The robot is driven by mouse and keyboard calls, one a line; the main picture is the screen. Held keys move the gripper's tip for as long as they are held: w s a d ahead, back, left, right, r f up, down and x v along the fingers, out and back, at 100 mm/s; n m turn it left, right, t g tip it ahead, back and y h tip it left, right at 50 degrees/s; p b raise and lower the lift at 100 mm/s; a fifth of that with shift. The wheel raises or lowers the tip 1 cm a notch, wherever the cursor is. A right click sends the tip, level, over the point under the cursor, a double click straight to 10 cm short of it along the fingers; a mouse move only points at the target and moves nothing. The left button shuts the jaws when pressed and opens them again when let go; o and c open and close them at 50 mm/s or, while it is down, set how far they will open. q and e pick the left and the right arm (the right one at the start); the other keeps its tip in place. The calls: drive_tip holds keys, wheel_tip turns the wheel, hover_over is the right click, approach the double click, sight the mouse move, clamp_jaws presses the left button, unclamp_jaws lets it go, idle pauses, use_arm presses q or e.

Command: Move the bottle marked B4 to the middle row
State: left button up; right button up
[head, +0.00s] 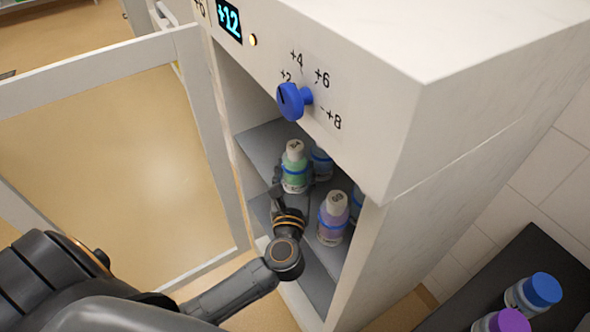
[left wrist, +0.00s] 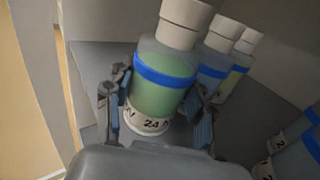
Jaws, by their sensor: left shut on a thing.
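The green bottle (head: 295,172) has a white cap and a blue band; the small mark on its cap looks like B4 but is hard to read. My left gripper (head: 292,188) reaches into the open cabinet, its fingers around this bottle. In the left wrist view the bottle (left wrist: 166,88) stands between the two fingers (left wrist: 155,112), slightly tilted in the picture, with a date label at its base. Whether its base touches a shelf is hard to tell. My right gripper is not in view.
The cabinet's grey shelf (head: 262,137) holds a blue-tinted bottle (head: 321,163) behind. A purple bottle (head: 333,222) stands to the right, near the side wall. The glazed door (head: 212,130) is open at left. A blue knob (head: 291,101) protrudes above the opening.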

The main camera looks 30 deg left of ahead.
use_arm(q)
drive_tip(key=shift+f, duration=0.2)
drive_tip(key=o, duration=1.1)
drive_tip(key=shift+c, duration=0.2)
drive_tip(key=shift+r, duration=0.2)
drive_tip(key=shift+s+d+f, duration=0.1)
drive_tip(key=shift+s, duration=0.15)
drive_tip(key=b+v, duration=0.2)
drive_tip(key=v, duration=0.9)
drive_tip(key=shift+s, duration=0.25)
drive_tip(key=shift+d, duration=0.1)
